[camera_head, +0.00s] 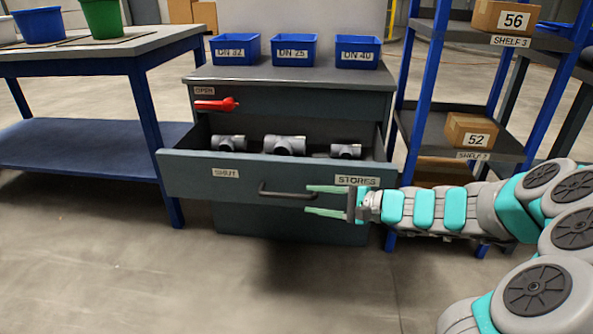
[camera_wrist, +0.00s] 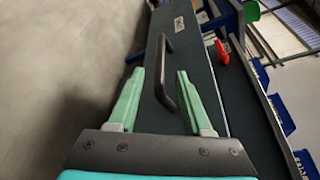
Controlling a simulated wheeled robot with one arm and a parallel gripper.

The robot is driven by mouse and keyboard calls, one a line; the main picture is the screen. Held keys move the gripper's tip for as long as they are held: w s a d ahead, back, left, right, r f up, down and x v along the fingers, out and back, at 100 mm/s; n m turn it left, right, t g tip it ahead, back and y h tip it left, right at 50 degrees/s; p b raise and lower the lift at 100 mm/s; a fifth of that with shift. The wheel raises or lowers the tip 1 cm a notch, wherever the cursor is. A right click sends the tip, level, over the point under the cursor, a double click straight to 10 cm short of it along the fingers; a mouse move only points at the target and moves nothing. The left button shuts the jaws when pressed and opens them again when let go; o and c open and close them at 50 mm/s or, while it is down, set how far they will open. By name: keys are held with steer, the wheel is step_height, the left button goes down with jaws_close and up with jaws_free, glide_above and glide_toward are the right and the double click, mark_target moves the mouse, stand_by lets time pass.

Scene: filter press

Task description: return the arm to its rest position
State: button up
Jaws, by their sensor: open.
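My gripper (camera_head: 328,201) is open and empty in front of the pulled-out drawer (camera_head: 195,172) marked STORES. Its two green fingers lie above and below the right part of the dark drawer handle (camera_head: 275,192) in the head view. In the wrist view my gripper (camera_wrist: 155,100) points at the handle (camera_wrist: 165,72), which shows between the fingers; I cannot tell whether they touch it. My arm (camera_head: 440,208) reaches in from the right of the head view.
Several grey pipe fittings (camera_head: 284,145) lie in the drawer. A red handle (camera_head: 216,104) sits on the cabinet front, with blue bins (camera_head: 292,50) on top. A workbench (camera_head: 100,50) stands at left, a shelf rack (camera_head: 420,80) at right. The front floor (camera_head: 200,285) is clear.

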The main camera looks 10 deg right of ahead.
steer(key=s+a+r+n+g+h+p, duration=0.1)
steer(key=s+a+r+n+g+p, duration=0.15)
steer(key=s+a+n+g, duration=0.55)
steer(key=s+a+r+n+g+h+p, duration=0.15)
steer(key=s+a+p, duration=0.35)
steer(key=s, duration=0.6)
steer(key=s+d+r+n+g+h+p, duration=0.1)
steer(key=s+d+n+h+p, duration=0.1)
steer(key=s+d+h, duration=0.3)
steer(key=s+d+r+n+h+p, duration=0.2)
steer(key=s+d+h, duration=0.3)
steer(key=s, duration=0.7)
steer(key=shift+d+g, duration=0.35)
steer(key=shift+d, duration=0.45)
steer(key=shift+r, duration=0.1)
